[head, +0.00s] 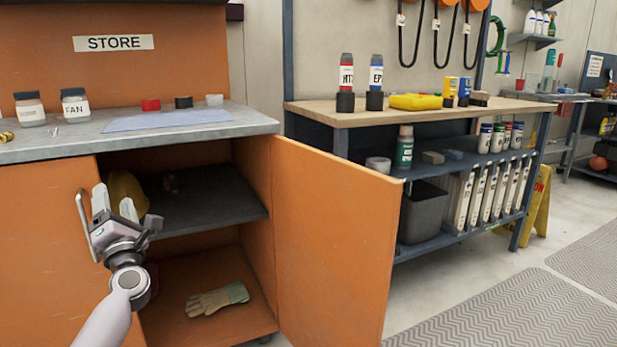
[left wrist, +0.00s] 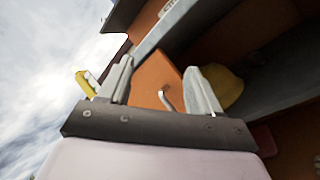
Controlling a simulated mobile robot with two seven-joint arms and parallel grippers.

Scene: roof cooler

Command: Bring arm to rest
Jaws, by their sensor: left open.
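My left gripper (head: 114,203) is open and empty in front of the orange cabinet, near the edge of its closed left door (head: 40,250). A metal bar handle (head: 84,225) on that door shows just left of the gripper. In the left wrist view the two fingers (left wrist: 162,78) stand apart, with an orange panel and a small metal handle (left wrist: 165,99) seen beyond them. I cannot tell if a finger touches the handle. The right cabinet door (head: 335,240) stands wide open. My right gripper is in neither view.
Inside the cabinet are a yellow hard hat (head: 125,190), partly behind my gripper, and a glove (head: 217,299) on the floor. Jars (head: 75,106) stand on the grey top. A workbench (head: 420,112) stands right of the open door. Free floor (head: 420,300) lies at the right.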

